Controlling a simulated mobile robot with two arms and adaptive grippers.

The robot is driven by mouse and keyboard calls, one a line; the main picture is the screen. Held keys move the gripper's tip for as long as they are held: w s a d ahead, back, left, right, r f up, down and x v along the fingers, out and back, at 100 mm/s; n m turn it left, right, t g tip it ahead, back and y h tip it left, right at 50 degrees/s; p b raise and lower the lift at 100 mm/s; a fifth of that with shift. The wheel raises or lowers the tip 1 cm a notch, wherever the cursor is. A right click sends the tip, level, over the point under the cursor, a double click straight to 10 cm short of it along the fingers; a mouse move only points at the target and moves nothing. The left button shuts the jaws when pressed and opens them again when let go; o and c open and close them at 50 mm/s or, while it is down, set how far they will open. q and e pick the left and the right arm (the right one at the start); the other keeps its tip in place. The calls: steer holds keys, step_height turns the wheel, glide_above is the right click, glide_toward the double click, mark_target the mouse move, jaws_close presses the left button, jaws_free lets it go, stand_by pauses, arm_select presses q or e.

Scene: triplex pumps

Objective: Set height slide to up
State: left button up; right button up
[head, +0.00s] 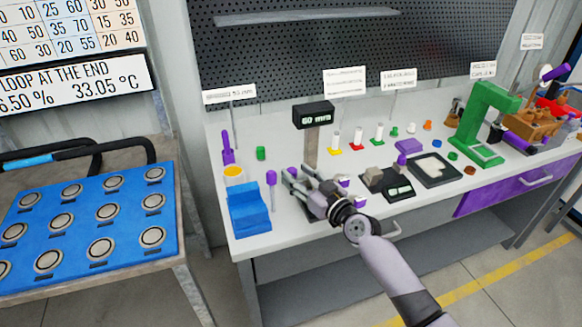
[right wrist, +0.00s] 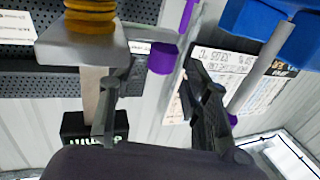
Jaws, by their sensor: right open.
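The height gauge has a black display (head: 313,115) reading "60 mm" on top of a grey post (head: 311,150). The display also shows upside down in the right wrist view (right wrist: 90,125). A purple knob (right wrist: 162,57) appears between the fingertips of my right gripper in the right wrist view; I cannot tell whether it is touched. My right gripper (head: 297,180) is open, low in front of the post, and hides its lower part. My left gripper is not in view.
A purple-topped rod (head: 271,178) and a blue block (head: 250,209) stand left of my right gripper. A grey device (head: 388,184) and a black tray (head: 434,170) lie to its right. A green press (head: 481,125) stands further right.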

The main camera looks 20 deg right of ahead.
steer(key=shift+x, duration=1.7)
steer(key=shift+c, duration=0.5)
jaws_close()
